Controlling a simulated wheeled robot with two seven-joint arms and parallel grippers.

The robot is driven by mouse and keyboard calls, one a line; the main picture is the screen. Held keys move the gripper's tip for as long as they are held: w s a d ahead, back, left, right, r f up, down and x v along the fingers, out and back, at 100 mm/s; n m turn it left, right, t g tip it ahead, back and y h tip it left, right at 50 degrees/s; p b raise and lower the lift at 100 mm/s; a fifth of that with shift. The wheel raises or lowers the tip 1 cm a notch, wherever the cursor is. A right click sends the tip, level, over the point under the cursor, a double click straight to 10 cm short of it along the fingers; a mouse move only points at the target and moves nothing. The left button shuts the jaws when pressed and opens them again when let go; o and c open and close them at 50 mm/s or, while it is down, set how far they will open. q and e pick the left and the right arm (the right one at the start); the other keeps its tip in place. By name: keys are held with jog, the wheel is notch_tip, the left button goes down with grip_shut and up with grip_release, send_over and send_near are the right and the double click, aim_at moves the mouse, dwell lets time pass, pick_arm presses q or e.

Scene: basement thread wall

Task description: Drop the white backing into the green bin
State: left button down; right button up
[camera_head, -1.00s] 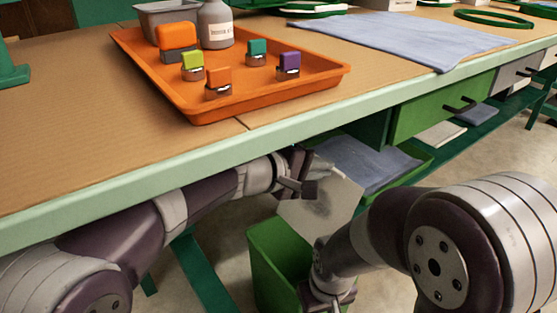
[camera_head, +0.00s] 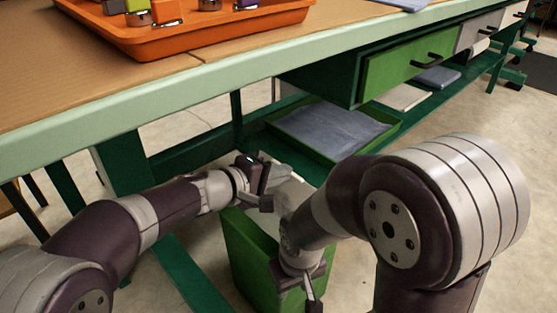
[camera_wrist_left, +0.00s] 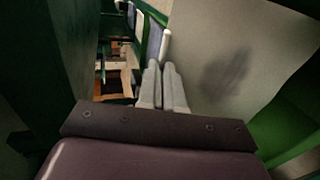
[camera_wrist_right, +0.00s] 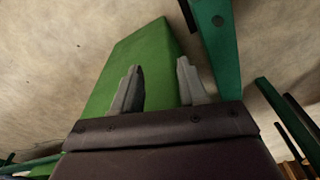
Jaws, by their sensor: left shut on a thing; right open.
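The white backing is a thin pale sheet with a dark smudge. It fills the right of the left wrist view (camera_wrist_left: 225,50). My left gripper (camera_wrist_left: 163,72) is shut on its edge. In the head view, the left gripper (camera_head: 280,177) is beside and above the bin's far side, and my right arm hides most of the backing (camera_head: 292,192). The green bin (camera_head: 246,262) stands on the floor below the bench, partly behind my right arm. My right gripper (camera_head: 312,288) is open and empty, low beside the bin. The bin's wall (camera_wrist_right: 130,75) shows behind its fingers.
The bench (camera_head: 140,98) runs above my left arm, with an orange tray (camera_head: 215,32) on top. A green drawer (camera_head: 400,68) hangs below it. A low shelf tray with blue cloth (camera_head: 330,128) lies behind the grippers. A green bench leg stands close by.

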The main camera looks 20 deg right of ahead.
pick_arm(q)
jog(key=shift+f, duration=0.3)
jog(key=c, duration=1.2)
grip_release()
jog(key=p+v, duration=0.6)
jog(key=v, duration=0.6)
jog(key=shift+s+a+r, duration=0.1)
jog(key=shift+a, duration=0.2)
